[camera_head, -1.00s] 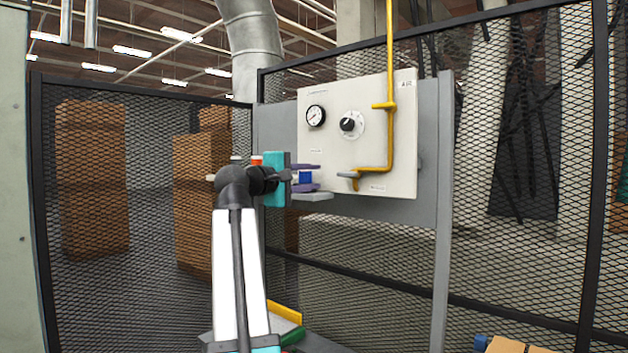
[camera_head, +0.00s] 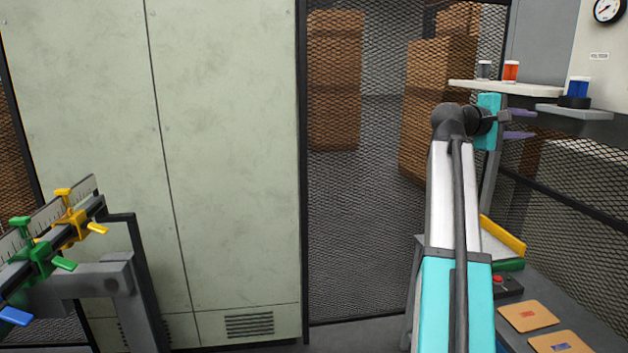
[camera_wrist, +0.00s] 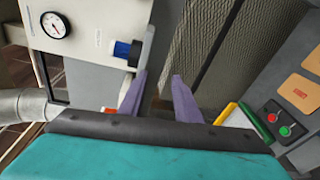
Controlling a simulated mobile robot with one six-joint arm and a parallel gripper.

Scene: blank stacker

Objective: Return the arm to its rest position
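My gripper (camera_head: 520,124) shows at the right in the head view, at the end of my raised arm, with its two purple fingers apart and nothing between them. The fingers also show apart and empty in the wrist view (camera_wrist: 160,82). A blue cylinder with a dark base (camera_head: 577,90) stands upright on a small grey shelf (camera_head: 574,112), to the right of the fingers and apart from them. It also shows in the wrist view (camera_wrist: 126,50), beyond the left finger.
A white shelf (camera_head: 528,89) behind the gripper holds an orange jar (camera_head: 511,70) and a grey jar (camera_head: 484,70). Below is a bench with a button box (camera_head: 508,284) and tan cards (camera_head: 528,315). A tall cabinet (camera_head: 225,150) and a rail with coloured clamps (camera_head: 50,240) stand left.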

